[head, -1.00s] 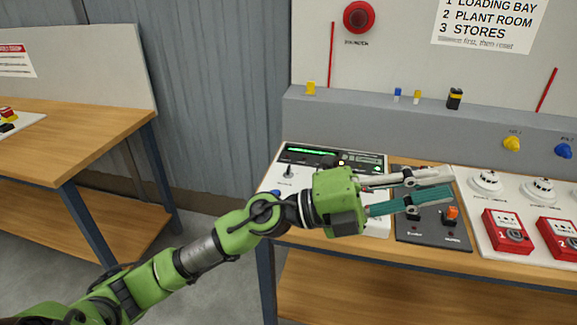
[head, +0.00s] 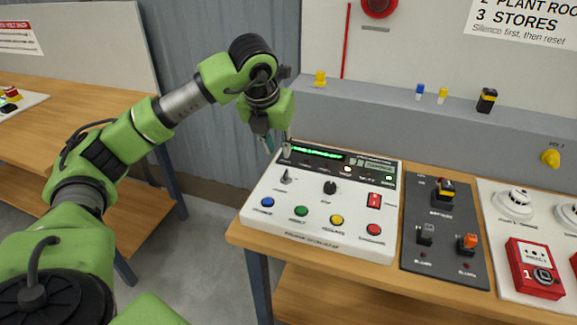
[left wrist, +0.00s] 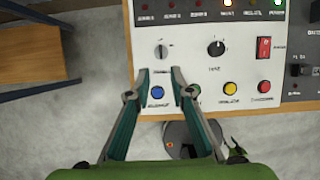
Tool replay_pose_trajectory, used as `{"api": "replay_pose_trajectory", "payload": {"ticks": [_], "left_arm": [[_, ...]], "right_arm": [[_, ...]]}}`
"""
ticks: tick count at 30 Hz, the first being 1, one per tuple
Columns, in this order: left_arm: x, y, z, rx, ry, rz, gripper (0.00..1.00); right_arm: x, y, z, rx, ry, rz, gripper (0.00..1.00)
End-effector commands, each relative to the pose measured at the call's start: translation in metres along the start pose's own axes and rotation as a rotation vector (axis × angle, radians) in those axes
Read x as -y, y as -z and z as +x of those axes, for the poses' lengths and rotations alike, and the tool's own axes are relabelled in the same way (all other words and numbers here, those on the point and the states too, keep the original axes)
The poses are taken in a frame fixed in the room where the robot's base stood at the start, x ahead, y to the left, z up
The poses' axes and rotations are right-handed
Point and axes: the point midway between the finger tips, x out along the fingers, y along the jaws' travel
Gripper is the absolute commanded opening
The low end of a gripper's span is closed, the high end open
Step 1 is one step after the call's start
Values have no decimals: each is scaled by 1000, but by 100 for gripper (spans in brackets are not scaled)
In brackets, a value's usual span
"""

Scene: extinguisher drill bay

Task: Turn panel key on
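The white control panel (head: 318,205) lies on the bench with a lit green display (head: 315,153). Its silver panel key (head: 286,176) stands at the upper left of the controls, above a blue button (head: 267,202). In the left wrist view the key (left wrist: 163,52) sits just beyond the fingertips, above the blue button (left wrist: 157,93). My left gripper (head: 277,147) points down by the panel's left back edge. Its fingertips (left wrist: 160,74) are apart with nothing between them. I cannot tell its exact height above the panel. My right gripper is not in view.
Beside the key are a black knob (head: 330,187), a red rocker switch (head: 374,200) and several coloured buttons. A grey ledge (head: 400,105) runs behind. Open floor lies left of the bench.

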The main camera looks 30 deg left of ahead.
Motion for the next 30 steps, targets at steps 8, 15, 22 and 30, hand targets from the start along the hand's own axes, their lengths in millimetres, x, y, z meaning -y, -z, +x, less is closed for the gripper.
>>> {"api": "replay_pose_trajectory", "payload": {"ticks": [8, 15, 22, 30], "left_arm": [[1, 1, 58, -7, 1, 2, 21], [2, 1, 101, -4, 4, 2, 21], [2, 1, 119, -1, 5, 4, 21], [2, 1, 120, 0, 5, 4, 21]], "right_arm": [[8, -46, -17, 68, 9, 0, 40], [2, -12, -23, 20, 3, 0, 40], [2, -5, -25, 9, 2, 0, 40], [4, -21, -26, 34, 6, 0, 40]]}}
